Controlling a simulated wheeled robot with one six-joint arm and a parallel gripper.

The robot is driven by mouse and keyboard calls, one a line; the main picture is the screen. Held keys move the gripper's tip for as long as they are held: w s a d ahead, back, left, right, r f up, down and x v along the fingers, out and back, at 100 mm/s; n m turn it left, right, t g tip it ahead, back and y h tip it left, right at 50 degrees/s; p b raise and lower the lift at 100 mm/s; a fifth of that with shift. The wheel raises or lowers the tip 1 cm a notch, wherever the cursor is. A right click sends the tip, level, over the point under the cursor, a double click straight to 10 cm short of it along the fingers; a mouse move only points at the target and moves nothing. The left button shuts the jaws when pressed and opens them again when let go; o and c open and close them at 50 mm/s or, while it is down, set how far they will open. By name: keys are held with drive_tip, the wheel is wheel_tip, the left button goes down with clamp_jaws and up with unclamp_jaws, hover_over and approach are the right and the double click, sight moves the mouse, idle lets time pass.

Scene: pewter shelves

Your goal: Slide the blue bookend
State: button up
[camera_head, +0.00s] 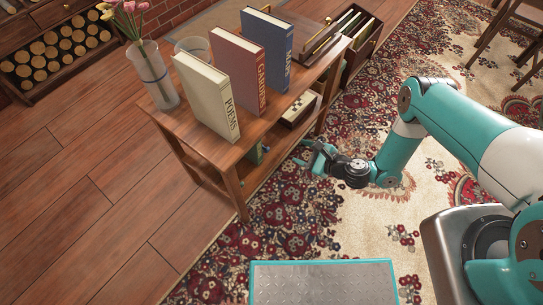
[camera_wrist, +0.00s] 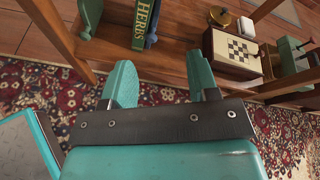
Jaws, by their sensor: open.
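My gripper (camera_head: 310,156) is open and empty beside the shelf unit's long side, low by the lower shelf. In the wrist view its two teal fingers (camera_wrist: 162,82) stand apart, with the shelf beyond them. My gripper touches neither piece.
A chessboard box (camera_wrist: 236,52) and a green object (camera_wrist: 286,54) sit farther right on the lower shelf. Shelf posts (camera_wrist: 46,22) flank the opening. Upright books (camera_head: 208,95) and a flower vase (camera_head: 150,72) stand on top. The rug (camera_head: 290,215) beside the shelf is clear.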

drive_tip(key=s+d+f+m+t+h, duration=0.1)
drive_tip(key=s+d+f+m, duration=0.1)
drive_tip(key=s+f+m, duration=0.3)
drive_tip(key=n+b, duration=0.2)
drive_tip(key=b, duration=1.8)
approach(268, 151)
drive_tip(key=f, duration=0.1)
drive_tip(key=shift+r+b+x, duration=0.1)
drive_tip(key=shift+b+x, duration=1.1)
drive_tip(key=shift+x, duration=0.85)
drive_tip(key=shift+r+b+x, duration=0.15)
drive_tip(key=shift+b+x, duration=1)
drive_tip(key=shift+x, duration=0.9)
drive_tip(key=shift+w, duration=0.15)
clamp_jaws()
drive_tip(key=w+d, duration=0.4)
drive_tip(key=w, duration=0.1)
drive_tip(key=w+d+b, duration=0.1)
drive_tip(key=w+d, duration=0.1)
drive_tip(key=w, duration=0.1)
drive_tip(key=shift+w+d, duration=0.1)
drive_tip(key=shift+d, duration=0.15)
